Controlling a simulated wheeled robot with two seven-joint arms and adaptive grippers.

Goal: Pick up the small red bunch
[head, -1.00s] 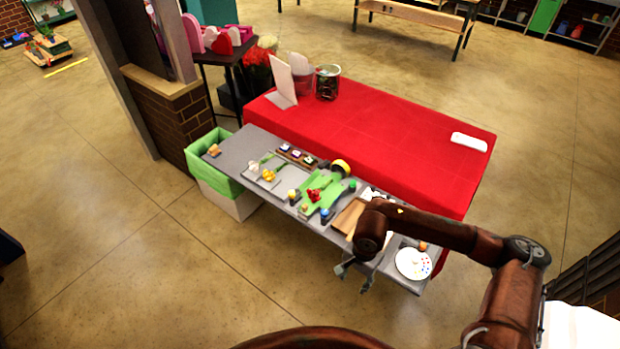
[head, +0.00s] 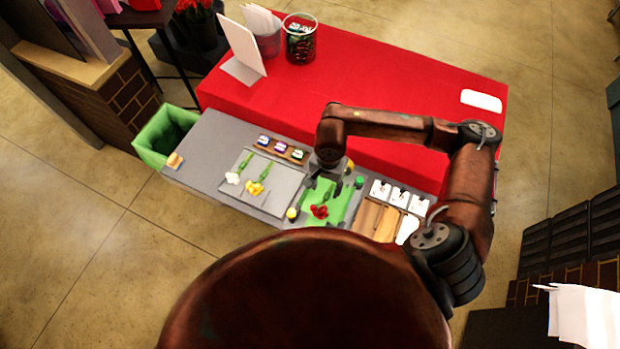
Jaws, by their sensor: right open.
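The small red bunch (head: 319,211) lies on the green mat (head: 341,208) on the grey worktop, its red heads toward me and its green stems pointing away. My right gripper (head: 325,186) is open and points down over the stem end of the bunch. Its fingers look spread to either side of the stems. I cannot tell whether they touch the bunch or how high they are above it. My left gripper is not in view.
A grey tray (head: 282,199) with a white bunch (head: 233,178) and a yellow bunch (head: 255,187) lies to the left. Wooden boards (head: 377,220) and white cards (head: 398,195) lie to the right. The red-covered table (head: 400,90) stands behind.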

